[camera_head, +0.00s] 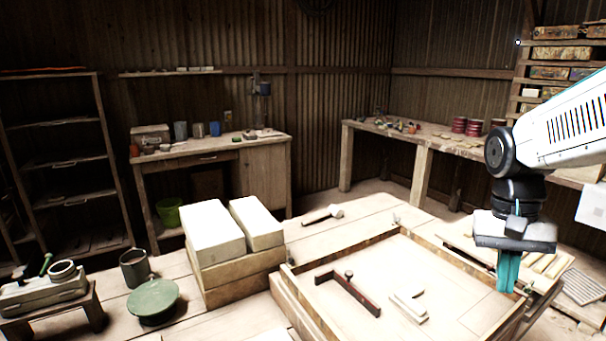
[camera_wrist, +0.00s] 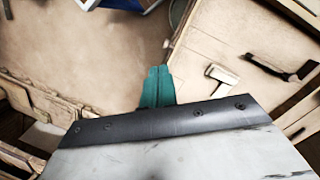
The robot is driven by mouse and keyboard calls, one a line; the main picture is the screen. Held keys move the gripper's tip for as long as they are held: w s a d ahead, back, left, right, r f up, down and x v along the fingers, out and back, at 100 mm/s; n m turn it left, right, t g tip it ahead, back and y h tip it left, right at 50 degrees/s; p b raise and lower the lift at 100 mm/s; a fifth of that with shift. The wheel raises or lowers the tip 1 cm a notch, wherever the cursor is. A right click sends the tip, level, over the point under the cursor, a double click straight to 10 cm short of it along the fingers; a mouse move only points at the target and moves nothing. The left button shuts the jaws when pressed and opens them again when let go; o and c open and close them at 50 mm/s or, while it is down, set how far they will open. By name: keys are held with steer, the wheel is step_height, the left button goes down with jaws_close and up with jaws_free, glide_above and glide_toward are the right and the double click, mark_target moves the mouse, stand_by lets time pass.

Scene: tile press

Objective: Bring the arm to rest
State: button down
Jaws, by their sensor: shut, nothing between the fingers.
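My gripper (camera_head: 508,290) is at the right in the head view, pointing down at the right edge of a wooden tray table (camera_head: 300,304). Its teal fingers are shut together with nothing between them. In the wrist view the fingers (camera_wrist: 157,72) meet in the middle of the picture. My arm comes in from the upper right and is bent down at the wrist. The fingers appear clear of the pale block and the dark handled tool, which lie to their left in the head view.
The dark handled tool (camera_head: 348,292) and a pale block (camera_head: 409,307) lie in the tray. Large pale blocks (camera_head: 212,232) stand on wooden beams to its left. A green round lid (camera_head: 153,300) and a dark mug (camera_head: 135,268) are farther left. Wooden slats (camera_head: 545,264) lie right of my gripper.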

steer(key=s+a+n+t, duration=0.1)
steer(key=s+a+n, duration=0.1)
steer(key=s, duration=0.5)
steer(key=s+a+r+n+t, duration=0.1)
steer(key=s+a+n+t, duration=0.1)
steer(key=s+a, duration=0.3)
steer(key=shift+s+r+n, duration=0.25)
steer(key=shift+s+n, duration=0.15)
steer(key=shift+s, duration=0.75)
stand_by(0.6)
